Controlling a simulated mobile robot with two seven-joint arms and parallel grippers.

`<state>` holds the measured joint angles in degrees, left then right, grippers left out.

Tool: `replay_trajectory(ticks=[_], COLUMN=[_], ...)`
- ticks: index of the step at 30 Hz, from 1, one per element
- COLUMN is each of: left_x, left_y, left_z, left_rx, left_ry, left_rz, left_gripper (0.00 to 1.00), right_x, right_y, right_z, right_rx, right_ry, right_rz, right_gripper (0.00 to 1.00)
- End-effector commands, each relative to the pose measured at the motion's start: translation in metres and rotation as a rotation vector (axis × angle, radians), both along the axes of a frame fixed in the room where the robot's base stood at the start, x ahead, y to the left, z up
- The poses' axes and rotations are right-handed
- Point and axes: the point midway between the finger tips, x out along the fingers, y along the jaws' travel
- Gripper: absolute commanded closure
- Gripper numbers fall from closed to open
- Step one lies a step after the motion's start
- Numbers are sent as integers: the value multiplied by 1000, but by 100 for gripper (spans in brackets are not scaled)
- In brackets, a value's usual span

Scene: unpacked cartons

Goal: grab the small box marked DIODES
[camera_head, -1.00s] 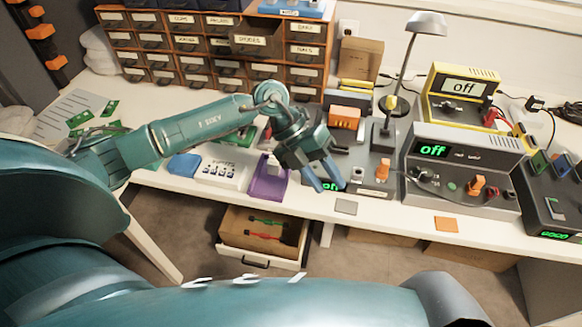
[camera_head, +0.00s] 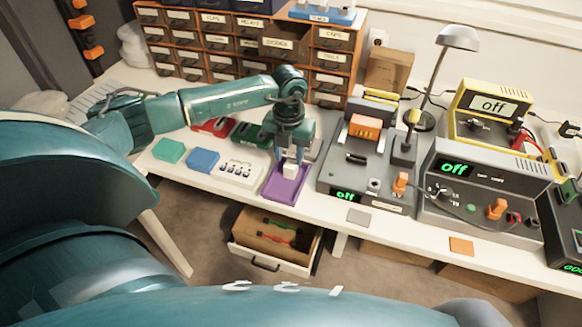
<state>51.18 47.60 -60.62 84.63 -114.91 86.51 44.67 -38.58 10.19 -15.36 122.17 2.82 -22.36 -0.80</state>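A small drawer box with a label that seems to read DIODES (camera_head: 278,44) sits in the drawer cabinet at the back, pulled partly out. The lettering is small. My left gripper (camera_head: 290,157) points down over a purple tray (camera_head: 273,193) on the bench, well in front of the cabinet. Its fingers are apart, with a small white block (camera_head: 290,171) at or just below their tips. I cannot tell whether they grip the block. My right gripper is not in view.
Coloured blocks and a white switch panel (camera_head: 241,170) lie left of the tray. A grey device (camera_head: 352,182), a lamp (camera_head: 457,37) and meters stand to the right. An open bench drawer (camera_head: 266,263) juts out below.

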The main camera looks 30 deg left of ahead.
Motion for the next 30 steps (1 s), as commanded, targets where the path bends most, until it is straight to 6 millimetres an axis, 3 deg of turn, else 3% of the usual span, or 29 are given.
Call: replay_trajectory(ticks=[9, 18, 30], left_x=[-2, -2, -1], left_y=[-4, -4, -4], left_z=[-44, -48, -48], left_rx=[-1, -1, -1], left_ry=[4, 2, 2], left_rz=[1, -1, 0], left_gripper=[62, 62, 95], right_x=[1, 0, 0], right_y=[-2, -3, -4], right_z=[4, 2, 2], right_rx=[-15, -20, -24], right_ry=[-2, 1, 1], right_rz=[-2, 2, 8], right_gripper=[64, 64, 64])
